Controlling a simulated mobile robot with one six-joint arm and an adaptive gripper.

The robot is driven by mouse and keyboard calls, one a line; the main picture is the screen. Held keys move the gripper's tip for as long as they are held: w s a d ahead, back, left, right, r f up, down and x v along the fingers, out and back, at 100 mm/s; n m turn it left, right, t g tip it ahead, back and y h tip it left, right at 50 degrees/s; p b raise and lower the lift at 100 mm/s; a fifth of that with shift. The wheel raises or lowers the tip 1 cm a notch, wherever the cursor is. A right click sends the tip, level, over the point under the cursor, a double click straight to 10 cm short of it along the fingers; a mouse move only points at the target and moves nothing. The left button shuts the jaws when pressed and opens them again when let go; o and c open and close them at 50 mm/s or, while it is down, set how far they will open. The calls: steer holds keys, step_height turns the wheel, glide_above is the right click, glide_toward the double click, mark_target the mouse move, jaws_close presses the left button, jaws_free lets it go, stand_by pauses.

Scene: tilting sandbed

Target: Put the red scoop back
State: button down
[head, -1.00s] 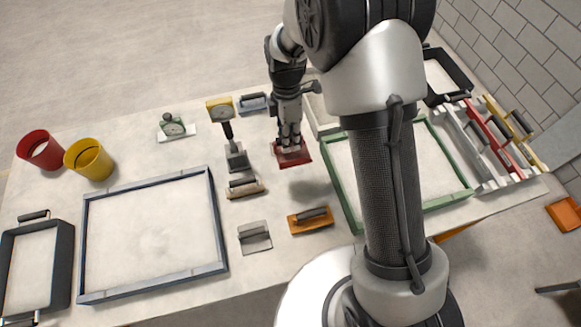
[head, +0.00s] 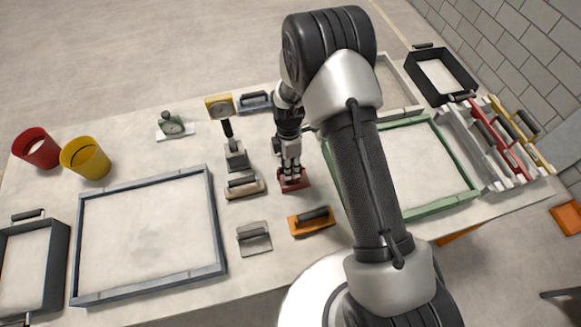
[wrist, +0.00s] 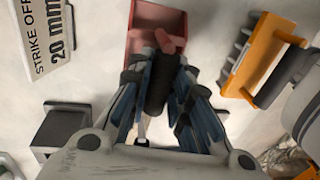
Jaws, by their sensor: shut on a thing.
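The red scoop (head: 297,184) is in my gripper (head: 291,170), over the middle of the table, between the wooden-edged float and the green-framed sandbed. In the wrist view the scoop's red pan (wrist: 156,18) points to the top and the fingers of my gripper (wrist: 162,78) close around its dark handle. The fingers hide part of the handle. The scoop is low over the tabletop; I cannot tell whether it touches it.
The green frame (head: 447,206) is close on the right. A blue-framed sandbed (head: 215,235) lies further left.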

steer(key=shift+r, duration=0.15)
steer(key=c, duration=1.9)
jaws_free()
steer(key=shift+f, duration=0.25)
steer(key=shift+c, duration=0.2)
steer(key=o, duration=0.5)
steer(key=r, duration=0.4)
steer(key=w+r+p, duration=0.1)
steer(key=r, duration=0.3)
steer(key=w+r+p, duration=0.1)
steer(key=r, duration=0.3)
steer(key=shift+r, duration=0.25)
